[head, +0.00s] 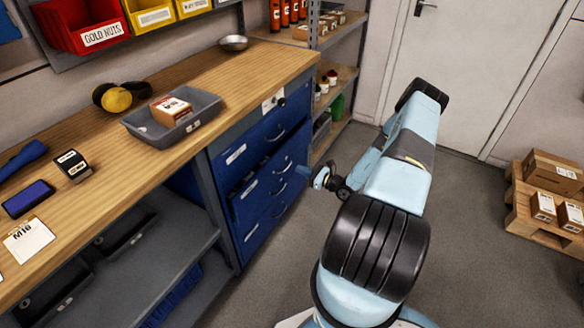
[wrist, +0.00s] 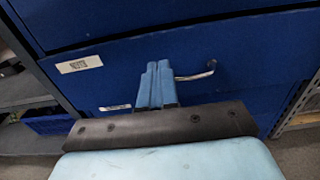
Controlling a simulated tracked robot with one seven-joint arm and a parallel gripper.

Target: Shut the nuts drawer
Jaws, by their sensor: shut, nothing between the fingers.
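A blue drawer cabinet (head: 256,178) stands under the right end of the workbench, with several labelled fronts and metal handles. I cannot read which label says nuts. The second drawer from the top (head: 265,178) appears to stand slightly out from the cabinet. In the wrist view, a blue drawer front (wrist: 120,62) with a white label and a handle (wrist: 195,75) fills the middle. My gripper (head: 318,178) is right of the cabinet, in front of the drawers. Its fingers (wrist: 155,68) are together and empty, beside the handle. I cannot tell whether they touch the front.
The wooden workbench (head: 125,160) holds a grey tray (head: 148,130) with a box. A metal shelf rack (head: 335,90) stands behind the cabinet. Boxes on a pallet (head: 515,208) are at the right. The floor (head: 460,215) between is open, with a door behind.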

